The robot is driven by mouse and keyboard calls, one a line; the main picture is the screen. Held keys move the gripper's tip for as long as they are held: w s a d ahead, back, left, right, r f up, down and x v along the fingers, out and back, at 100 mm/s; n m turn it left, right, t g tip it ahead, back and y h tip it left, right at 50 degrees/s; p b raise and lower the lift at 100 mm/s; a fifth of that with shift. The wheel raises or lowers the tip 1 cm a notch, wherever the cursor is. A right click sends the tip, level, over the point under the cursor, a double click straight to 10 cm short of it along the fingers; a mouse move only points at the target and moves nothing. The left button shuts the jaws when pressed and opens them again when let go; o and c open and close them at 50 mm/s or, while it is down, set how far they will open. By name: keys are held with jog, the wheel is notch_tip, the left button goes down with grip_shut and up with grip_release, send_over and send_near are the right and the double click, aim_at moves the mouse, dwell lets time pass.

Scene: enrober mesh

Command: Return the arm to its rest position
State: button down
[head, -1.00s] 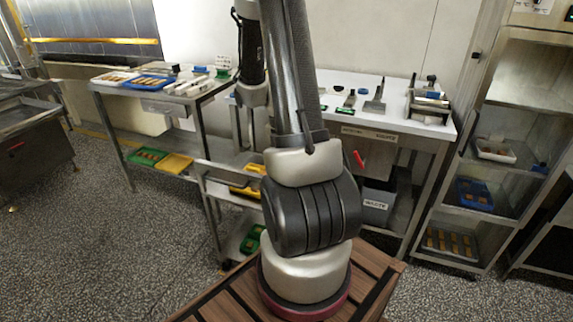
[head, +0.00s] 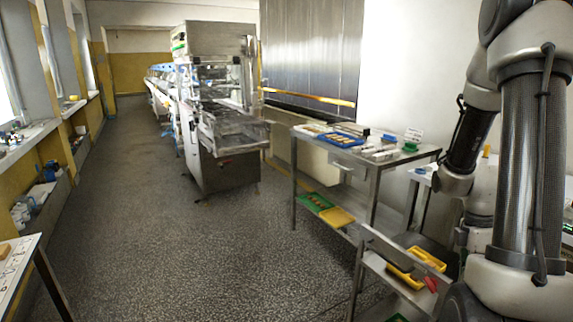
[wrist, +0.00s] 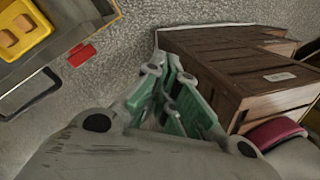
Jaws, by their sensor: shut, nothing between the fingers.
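My gripper (wrist: 177,98) shows in the wrist view with its green-padded fingers close together and nothing between them. The gripper itself cannot be made out clearly in the head view.
A steel cart (head: 372,262) with yellow trays (head: 405,277) and a red item (head: 430,284) stands close to my arm; the red item (wrist: 82,55) also shows in the wrist view. A steel table (head: 375,165) stands behind. The floor (head: 190,260) ahead is clear.

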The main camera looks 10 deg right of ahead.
jog(key=s+a+r+m+t, duration=0.2)
jog(key=a+r+m, duration=0.5)
jog(key=r, duration=0.5)
jog(key=s+a+r+m+t, duration=0.3)
jog(key=a+r+m, duration=0.4)
jog(key=r, duration=0.5)
jog(key=shift+a+r+t, duration=0.3)
jog(key=shift+a+t, duration=0.6)
jog(key=shift+a, duration=0.15)
jog(key=shift+s, duration=0.15)
